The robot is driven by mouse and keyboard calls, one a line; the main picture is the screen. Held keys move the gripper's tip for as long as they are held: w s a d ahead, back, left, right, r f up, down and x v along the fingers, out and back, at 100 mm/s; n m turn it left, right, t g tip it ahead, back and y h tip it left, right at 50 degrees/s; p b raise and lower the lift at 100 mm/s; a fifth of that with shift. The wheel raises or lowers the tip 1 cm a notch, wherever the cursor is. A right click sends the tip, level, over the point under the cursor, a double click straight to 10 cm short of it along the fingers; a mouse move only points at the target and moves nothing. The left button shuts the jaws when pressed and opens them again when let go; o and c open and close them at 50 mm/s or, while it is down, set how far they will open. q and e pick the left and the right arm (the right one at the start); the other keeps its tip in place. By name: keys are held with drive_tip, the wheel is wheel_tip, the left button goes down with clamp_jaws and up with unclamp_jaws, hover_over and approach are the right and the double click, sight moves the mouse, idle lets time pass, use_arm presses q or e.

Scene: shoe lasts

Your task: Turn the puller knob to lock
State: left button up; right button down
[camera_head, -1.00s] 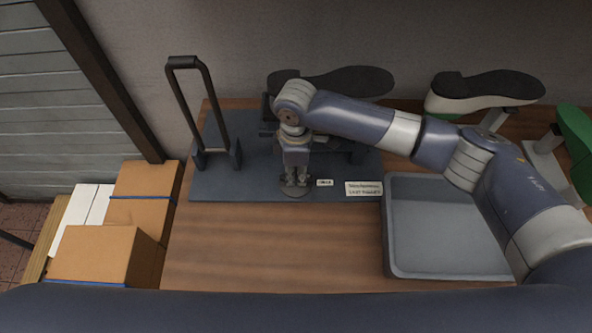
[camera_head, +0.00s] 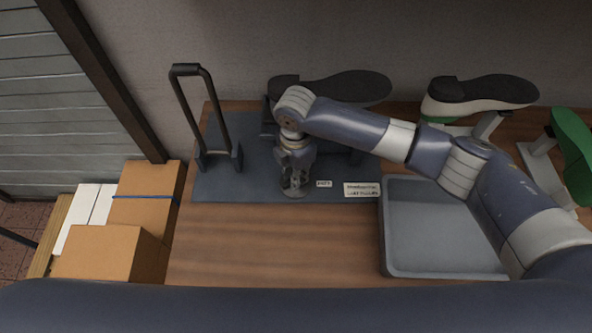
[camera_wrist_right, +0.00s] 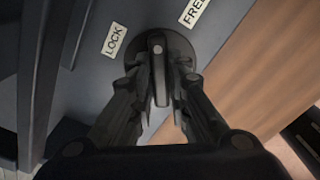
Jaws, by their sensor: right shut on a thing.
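The puller knob is a round grey disc with a raised dark bar; its edge shows below my right gripper in the head view (camera_head: 292,194). In the right wrist view the knob's bar (camera_wrist_right: 158,72) stands between the fingers of my right gripper (camera_wrist_right: 160,85), which is shut on it. The bar's far end points between the LOCK label (camera_wrist_right: 114,40) and the FREE label (camera_wrist_right: 194,11). The knob sits on the dark blue base plate (camera_head: 237,187) of the last puller. My left gripper is not in view.
A black upright lever frame (camera_head: 216,110) stands left on the plate. A dark-soled shoe (camera_head: 345,88) is behind my right wrist. A grey tray (camera_head: 440,235) lies right, with more shoes (camera_head: 480,93) behind it. Cardboard boxes (camera_head: 108,250) stand left. The wooden bench front (camera_head: 270,250) is clear.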

drive_tip(key=n, duration=0.5)
drive_tip(key=shift+a+r+n, duration=0.1)
drive_tip(key=shift+n, duration=0.2)
drive_tip(key=n, duration=0.5)
drive_tip(key=shift+w+n, duration=0.1)
drive_tip(key=shift+n, duration=0.3)
drive_tip(key=c, duration=1.5)
unclamp_jaws()
drive_tip(key=shift+c, duration=0.2)
drive_tip(key=shift+r, duration=0.2)
wheel_tip(320, 180, up, 12)
drive_tip(key=shift+f, duration=0.2)
